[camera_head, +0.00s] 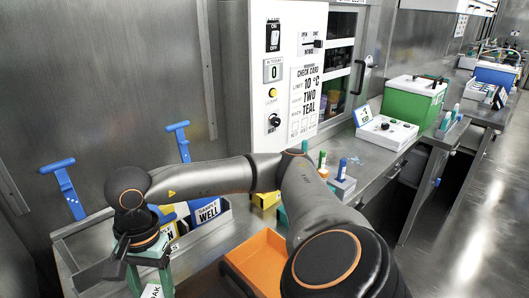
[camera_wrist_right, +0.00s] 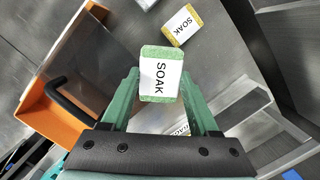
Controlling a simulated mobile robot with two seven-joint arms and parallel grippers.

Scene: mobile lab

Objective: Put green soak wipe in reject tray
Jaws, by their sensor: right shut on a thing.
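My right gripper (camera_wrist_right: 160,95) is shut on the green soak wipe (camera_wrist_right: 160,55), a small green block with a white SOAK label. In the head view my right gripper (camera_head: 150,270) is at the lower left, its green fingers pointing down, with part of a SOAK label (camera_head: 152,291) at the bottom edge. An orange tray (camera_head: 262,248) stands to the right of the gripper, partly hidden by my right arm; no reject label shows. An orange wall with a black handle (camera_wrist_right: 70,100) shows at the left of the wrist view. My left gripper is not in view.
A yellow SOAK wipe (camera_wrist_right: 181,24) lies beyond the held one. A metal rack with blue WELL (camera_head: 206,211) and yellow (camera_head: 168,232) packs stands behind the gripper. Blue T-handles (camera_head: 64,185) rise at the left. A green-and-white box (camera_head: 410,102) stands farther right.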

